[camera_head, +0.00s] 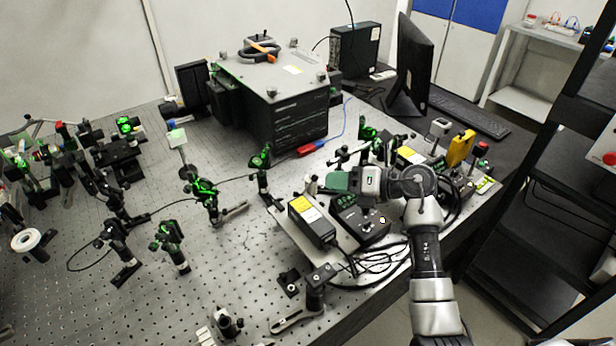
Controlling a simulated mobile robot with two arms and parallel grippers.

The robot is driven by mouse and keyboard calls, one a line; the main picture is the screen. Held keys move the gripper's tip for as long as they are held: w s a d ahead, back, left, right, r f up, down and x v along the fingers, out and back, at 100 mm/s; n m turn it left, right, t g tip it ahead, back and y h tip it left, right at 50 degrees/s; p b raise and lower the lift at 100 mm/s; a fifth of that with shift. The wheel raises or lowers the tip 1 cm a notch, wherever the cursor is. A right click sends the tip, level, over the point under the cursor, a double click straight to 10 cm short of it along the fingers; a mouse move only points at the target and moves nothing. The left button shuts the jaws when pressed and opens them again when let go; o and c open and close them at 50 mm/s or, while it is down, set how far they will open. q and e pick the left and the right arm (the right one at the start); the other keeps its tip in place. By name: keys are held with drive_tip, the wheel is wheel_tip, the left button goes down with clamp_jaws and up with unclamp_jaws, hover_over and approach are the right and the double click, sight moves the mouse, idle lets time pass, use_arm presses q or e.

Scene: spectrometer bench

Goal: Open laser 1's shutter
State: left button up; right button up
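My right arm comes in from the bottom right, and its gripper (340,182) points left over the equipment at the right part of the optical table. Its fingers are small and partly merge with the dark and green parts there, so I cannot tell whether they are open or shut. Below it are a black box with a yellow label (312,222) and a dark control box (362,228) with a small white spot. No readable label shows which device is laser 1, and I cannot make out its shutter. My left gripper is not in view.
The perforated optical table (235,265) carries several green-lit optic mounts (204,189) at left and middle. A large black instrument (285,105) stands behind. A yellow device (460,148) and a monitor (412,65) are at right. Loose cables (375,266) lie near the table's front edge.

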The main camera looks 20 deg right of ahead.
drive_tip(key=p+x, duration=0.1)
drive_tip(key=x, duration=0.5)
drive_tip(key=shift+w+a+r+p, duration=0.15)
drive_tip(key=shift+a+p, duration=0.1)
drive_tip(key=shift+p, duration=0.05)
drive_tip(key=shift+x, duration=0.8)
drive_tip(key=shift+d, duration=0.1)
clamp_jaws()
